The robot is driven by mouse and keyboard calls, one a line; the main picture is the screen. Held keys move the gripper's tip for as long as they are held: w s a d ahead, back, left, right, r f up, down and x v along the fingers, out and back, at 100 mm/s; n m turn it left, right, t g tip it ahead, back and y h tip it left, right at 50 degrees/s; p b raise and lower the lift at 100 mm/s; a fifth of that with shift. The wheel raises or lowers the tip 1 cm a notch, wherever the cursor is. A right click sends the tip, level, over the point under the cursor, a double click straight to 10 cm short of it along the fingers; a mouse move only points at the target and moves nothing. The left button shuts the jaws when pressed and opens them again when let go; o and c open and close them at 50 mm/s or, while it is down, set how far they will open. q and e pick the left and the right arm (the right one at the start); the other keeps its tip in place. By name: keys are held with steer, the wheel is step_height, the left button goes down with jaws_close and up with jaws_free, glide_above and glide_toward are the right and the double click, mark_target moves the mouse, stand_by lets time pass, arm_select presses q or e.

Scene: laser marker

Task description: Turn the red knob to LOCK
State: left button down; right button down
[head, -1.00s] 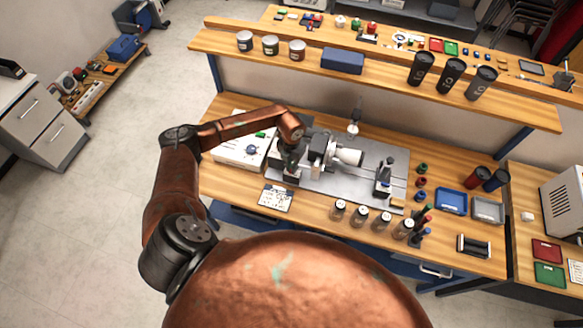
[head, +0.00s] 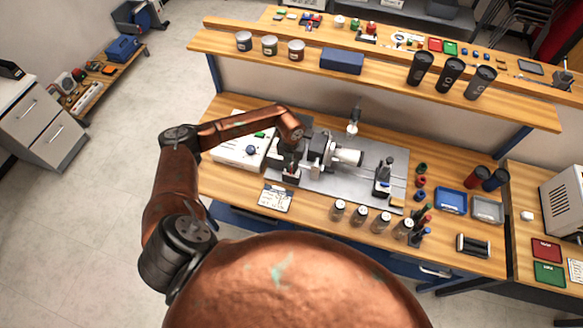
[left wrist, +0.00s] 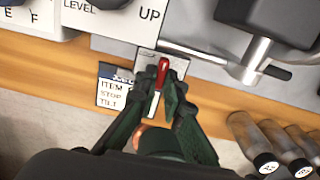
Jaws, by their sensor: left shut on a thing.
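The red knob (left wrist: 162,72) is a narrow red lever on a small light block, seen in the left wrist view. My left gripper (left wrist: 165,88) has its two dark green fingers on either side of the knob and is shut on it. In the head view my left gripper (head: 289,160) reaches down at the left end of the marker's grey base plate (head: 330,188). The LOCK marking cannot be read. My right gripper is not in view.
A white control box (head: 238,150) stands left of the gripper. The marker's chuck and white cylinder (head: 347,157) are close on its right. A printed card (head: 275,198) lies in front, with several capped bottles (head: 360,215) to the right along the bench's front.

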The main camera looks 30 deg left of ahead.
arm_select(q)
steer(key=c, duration=2.3)
jaws_free()
step_height(320, 180, up, 12)
steer(key=shift+r, duration=0.1)
steer(key=shift+w, duration=0.1)
step_height(320, 180, up, 7)
steer(key=p, duration=0.4)
glide_above(291, 169)
steer(key=shift+d+b, duration=0.1)
steer(key=shift+b, duration=0.2)
